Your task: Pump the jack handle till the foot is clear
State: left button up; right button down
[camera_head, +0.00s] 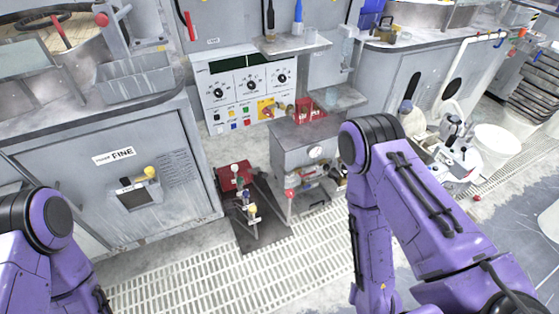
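A small red unit (235,178), which looks like the jack, stands low on the floor between the grey cabinets. A dark plate (262,237) lies in front of it, and short upright parts with light and yellow ends (251,211) stand over the plate. I cannot tell for sure which part is the jack handle, nor see the foot or any gap under it. My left arm shows at the lower left and my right arm at the right. Both grippers are out of view.
A grey cabinet labelled FINE (120,185) stands left, and a metal stand (290,150) with a red-knobbed lever is right of the jack. A control panel (243,87) is behind. Slotted floor grating (190,275) lies in front. A white bucket (493,147) stands far right.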

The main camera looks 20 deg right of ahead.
aim_at(264, 176)
jog(key=z, duration=0.4)
jog(key=i, duration=1.6)
jog(key=u, duration=0.55)
